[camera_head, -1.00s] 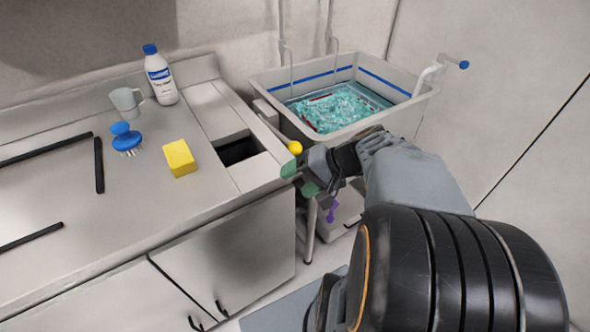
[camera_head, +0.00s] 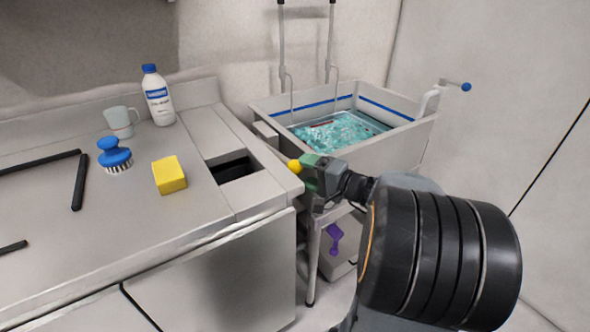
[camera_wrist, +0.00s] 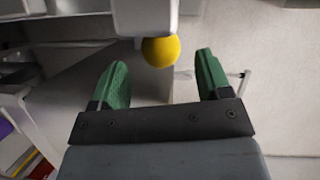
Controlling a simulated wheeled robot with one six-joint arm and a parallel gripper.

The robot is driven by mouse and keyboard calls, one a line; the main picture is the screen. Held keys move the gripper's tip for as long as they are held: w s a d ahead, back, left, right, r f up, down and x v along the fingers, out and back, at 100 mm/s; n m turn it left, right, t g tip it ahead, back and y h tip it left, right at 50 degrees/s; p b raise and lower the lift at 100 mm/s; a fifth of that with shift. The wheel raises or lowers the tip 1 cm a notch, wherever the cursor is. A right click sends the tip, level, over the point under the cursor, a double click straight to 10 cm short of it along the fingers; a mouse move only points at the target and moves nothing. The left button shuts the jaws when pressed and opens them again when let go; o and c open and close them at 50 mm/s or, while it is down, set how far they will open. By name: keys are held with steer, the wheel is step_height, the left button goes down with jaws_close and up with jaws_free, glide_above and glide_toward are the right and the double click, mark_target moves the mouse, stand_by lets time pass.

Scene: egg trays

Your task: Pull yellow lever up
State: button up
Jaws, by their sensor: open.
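The yellow lever's round knob (camera_head: 294,166) sits at the counter's right edge, beside the basin's near left corner. In the wrist view the yellow knob (camera_wrist: 161,51) shows just ahead of and between my fingertips, a little nearer the top of the picture. My gripper (camera_head: 312,170) is at the knob, and in the wrist view (camera_wrist: 158,75) its two green fingers are spread, with nothing held between them. I cannot tell whether a finger touches the knob. The lever's shaft is not clearly visible.
A basin (camera_head: 262,106) of teal liquid stands behind my gripper, with a blue-tipped handle (camera_head: 465,87) at its right. The counter holds a yellow sponge (camera_head: 169,176), a blue brush (camera_head: 114,154), a mug (camera_head: 119,121) and a bottle (camera_head: 158,98). A purple object (camera_head: 335,239) hangs below.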

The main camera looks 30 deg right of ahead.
mark_target(302, 170)
steer(key=shift+x, duration=2.2)
